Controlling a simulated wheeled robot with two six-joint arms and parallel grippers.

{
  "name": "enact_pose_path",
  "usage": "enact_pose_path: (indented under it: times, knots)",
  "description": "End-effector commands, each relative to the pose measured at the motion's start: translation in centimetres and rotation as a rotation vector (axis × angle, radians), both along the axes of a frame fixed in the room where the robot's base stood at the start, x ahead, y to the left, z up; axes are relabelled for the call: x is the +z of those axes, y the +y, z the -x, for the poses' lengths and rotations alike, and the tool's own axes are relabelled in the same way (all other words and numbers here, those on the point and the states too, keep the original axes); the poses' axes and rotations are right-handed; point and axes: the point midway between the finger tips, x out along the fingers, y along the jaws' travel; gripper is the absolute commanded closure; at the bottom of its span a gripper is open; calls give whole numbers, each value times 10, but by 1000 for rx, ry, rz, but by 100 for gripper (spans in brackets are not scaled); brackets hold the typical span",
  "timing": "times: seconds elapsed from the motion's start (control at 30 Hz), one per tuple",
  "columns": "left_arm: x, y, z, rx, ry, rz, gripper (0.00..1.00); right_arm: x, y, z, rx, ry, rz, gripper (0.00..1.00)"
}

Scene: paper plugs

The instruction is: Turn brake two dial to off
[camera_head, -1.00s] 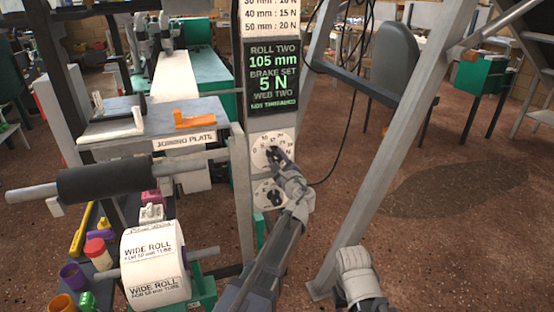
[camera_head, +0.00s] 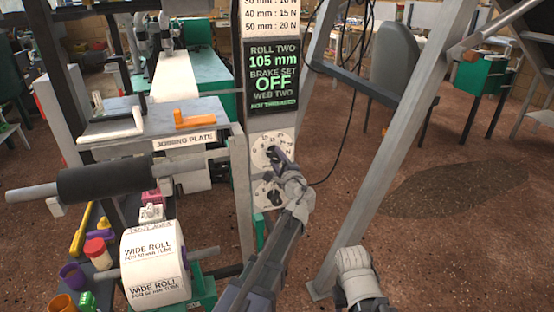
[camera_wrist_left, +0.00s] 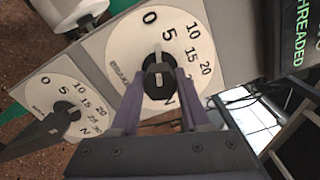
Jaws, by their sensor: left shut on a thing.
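The brake two dial is the upper white round dial (camera_head: 259,146) on the grey post, numbered from 0 upward, with a black knob (camera_wrist_left: 158,80) at its centre. My left gripper (camera_head: 276,158) is shut on this knob, its two purple-grey fingers on either side of it in the left wrist view (camera_wrist_left: 160,95). The knob's pale mark shows, but its exact heading is hard to tell. The display (camera_head: 273,80) above reads roll two, 105 mm, brake set OFF, web two, not threaded. My right gripper cannot be made out.
A second white dial (camera_wrist_left: 57,90) with a black knob sits below the first. A grey slanted post (camera_head: 375,150) stands to the right, with a thin black cable beside it. A wide roll (camera_head: 152,262) and a dark roller (camera_head: 105,182) are on the left.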

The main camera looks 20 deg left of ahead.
Motion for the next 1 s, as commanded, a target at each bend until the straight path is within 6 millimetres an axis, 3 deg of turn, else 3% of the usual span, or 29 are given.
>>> enact_pose_path:
  times: [0.77,0.8,1.0]
  knots:
    - [-1,0,1,1,-63,96,100,0,0,0,0,0,0,50]
    - [-1,0,1,1,-63,96,51,0,0,0,0,0,0,50]
    - [0,0,0,0,-62,94,29,0,0,0,0,0,0,50]
